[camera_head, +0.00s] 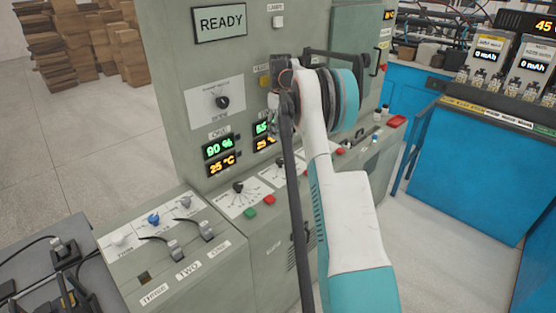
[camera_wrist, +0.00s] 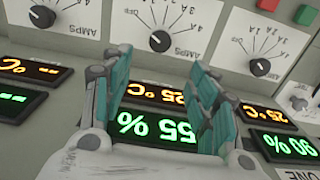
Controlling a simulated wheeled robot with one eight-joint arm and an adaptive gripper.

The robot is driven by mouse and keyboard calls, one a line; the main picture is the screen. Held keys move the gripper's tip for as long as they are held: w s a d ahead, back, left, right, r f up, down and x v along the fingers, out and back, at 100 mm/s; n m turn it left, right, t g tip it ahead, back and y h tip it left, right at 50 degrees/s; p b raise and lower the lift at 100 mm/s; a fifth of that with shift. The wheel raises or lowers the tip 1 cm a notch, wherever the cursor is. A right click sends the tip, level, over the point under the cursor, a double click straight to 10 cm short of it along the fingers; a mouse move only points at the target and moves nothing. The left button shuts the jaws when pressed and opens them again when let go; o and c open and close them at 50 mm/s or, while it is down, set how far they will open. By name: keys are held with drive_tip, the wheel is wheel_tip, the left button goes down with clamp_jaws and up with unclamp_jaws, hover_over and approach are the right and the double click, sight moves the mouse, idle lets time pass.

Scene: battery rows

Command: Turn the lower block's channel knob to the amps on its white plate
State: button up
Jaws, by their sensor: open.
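Sloped panel plates with amps scales and black knobs show upside down in the wrist view. The middle white plate (camera_wrist: 185,22) carries a black knob (camera_wrist: 160,41), in line with the display reading 55 % (camera_wrist: 155,130). The right plate (camera_wrist: 285,40) carries another knob (camera_wrist: 268,5), beside the 90 % display (camera_wrist: 290,145). A third knob (camera_wrist: 42,16) is at left, by blank readouts. My gripper (camera_wrist: 160,70) is open and empty, over the displays and short of the middle knob.
The grey cabinet (camera_head: 185,60) has a READY screen (camera_head: 221,22) and a selector knob (camera_head: 222,101). Green (camera_head: 250,213) and red (camera_head: 270,200) buttons sit on the panel edge near the plates. A lever box (camera_head: 165,235) stands at left, a blue bench (camera_head: 470,165) at right.

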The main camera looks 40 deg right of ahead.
sight(280, 159)
wheel_tip(280, 159, down, 13)
drive_tip(key=b, duration=0.4)
drive_tip(key=shift+f, duration=0.15)
drive_tip(key=c, duration=1.1)
